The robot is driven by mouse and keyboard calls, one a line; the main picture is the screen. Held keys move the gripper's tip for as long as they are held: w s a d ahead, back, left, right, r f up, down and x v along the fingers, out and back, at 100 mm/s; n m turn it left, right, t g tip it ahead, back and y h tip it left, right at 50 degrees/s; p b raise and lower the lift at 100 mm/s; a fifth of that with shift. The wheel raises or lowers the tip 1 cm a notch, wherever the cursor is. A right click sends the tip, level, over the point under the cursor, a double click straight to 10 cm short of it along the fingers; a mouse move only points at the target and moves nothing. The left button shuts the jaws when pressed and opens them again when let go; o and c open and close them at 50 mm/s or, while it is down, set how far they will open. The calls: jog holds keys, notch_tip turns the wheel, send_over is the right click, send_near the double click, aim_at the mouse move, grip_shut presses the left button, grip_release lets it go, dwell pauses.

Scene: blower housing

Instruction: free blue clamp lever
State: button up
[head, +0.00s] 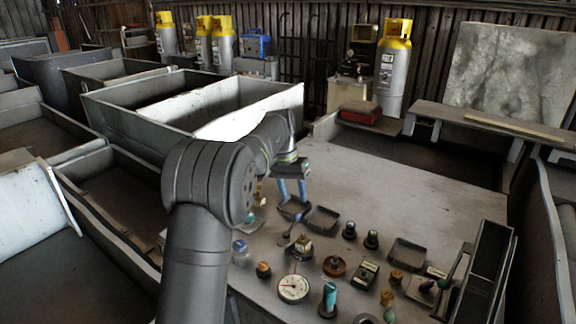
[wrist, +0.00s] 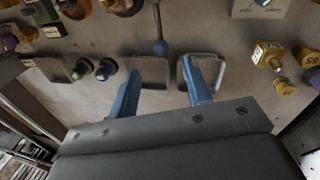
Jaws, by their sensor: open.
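The clamp lever shows in the wrist view as a thin dark rod with a blue ball knob (wrist: 160,47) at its lower end, pointing towards my gripper. In the head view the lever's small rod (head: 290,231) lies just in front of two shallow trays; its knob is hard to make out there. My gripper (head: 292,199) has two blue fingers pointing down over the trays. In the wrist view my gripper (wrist: 158,66) is open and empty. The knob lies slightly beyond the fingertips, between their lines. I cannot tell the height gap. The lever's far end is cut off.
Two dark trays, a left one (wrist: 150,66) and a right one (wrist: 232,72), lie under the fingers. Several knobs, a white-faced gauge (head: 292,289) and small fittings crowd the near table. The table (head: 400,190) is clear at the back right. A tall dark box (head: 488,265) stands at right.

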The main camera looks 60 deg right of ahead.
aim_at(297, 214)
notch_tip(297, 214, up, 10)
jog(key=w, duration=0.2)
jog(key=shift+a, duration=0.2)
dwell(0.4)
jog(key=s+f, duration=0.1)
jog(key=f, duration=0.4)
jog(key=s+f, duration=0.1)
jog(key=f, duration=0.5)
jog(key=s+f, duration=0.1)
jog(key=f, duration=0.5)
jog(key=shift+s+d+f, duration=0.1)
jog(key=shift+s+d, duration=0.1)
jog(key=shift+d, duration=0.1)
jog(key=shift+f, duration=0.1)
jog(key=shift+w+a+n, duration=0.15)
jog(key=shift+w+n, duration=0.6)
jog(key=shift+n, duration=0.55)
dwell(0.6)
dwell(0.4)
